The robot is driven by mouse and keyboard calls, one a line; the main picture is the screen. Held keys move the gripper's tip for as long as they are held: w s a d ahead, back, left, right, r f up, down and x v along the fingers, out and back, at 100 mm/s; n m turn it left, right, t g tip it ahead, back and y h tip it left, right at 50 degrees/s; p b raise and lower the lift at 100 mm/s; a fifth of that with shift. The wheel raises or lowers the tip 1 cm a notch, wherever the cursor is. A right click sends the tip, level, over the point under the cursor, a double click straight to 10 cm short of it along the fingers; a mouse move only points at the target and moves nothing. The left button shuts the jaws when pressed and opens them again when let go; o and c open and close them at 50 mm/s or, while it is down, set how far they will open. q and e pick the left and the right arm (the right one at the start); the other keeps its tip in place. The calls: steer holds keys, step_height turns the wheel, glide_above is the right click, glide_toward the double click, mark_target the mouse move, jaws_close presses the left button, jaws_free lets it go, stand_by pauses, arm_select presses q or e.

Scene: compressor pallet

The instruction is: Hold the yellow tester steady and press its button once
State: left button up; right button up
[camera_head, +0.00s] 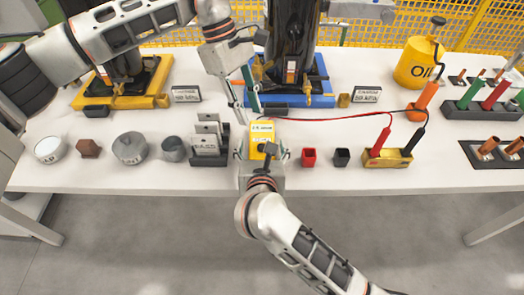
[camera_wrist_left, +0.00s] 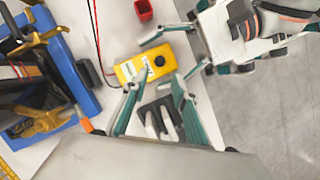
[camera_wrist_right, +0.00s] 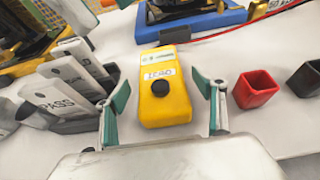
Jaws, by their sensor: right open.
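The yellow tester (camera_head: 262,128) lies on the white table near the front edge. It has a pale label and a round black button (camera_wrist_right: 160,88). My right gripper (camera_wrist_right: 166,105) is open, with one finger on each side of the tester and a visible gap to each side. In the left wrist view the tester (camera_wrist_left: 140,68) shows between the right gripper's fingers. My left gripper (camera_head: 244,112) points down just left of and behind the tester. Its fingers are apart and empty in the left wrist view (camera_wrist_left: 158,108), with the tester beyond the tips.
A dark rack (camera_head: 208,158) of upright grey PASS tags stands close left of the tester. A red cup (camera_head: 309,158) and a black cup (camera_head: 341,158) stand to its right. Red and black leads run to probes in a yellow tray (camera_head: 388,159). A blue pallet (camera_head: 318,92) stands behind.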

mark_target(262, 140)
steer(key=shift+x, duration=1.95)
steer(key=shift+c, duration=0.3)
steer(key=c, duration=1.3)
arm_select(q)
jaws_close()
arm_select(e)
steer(key=shift+c, duration=0.4)
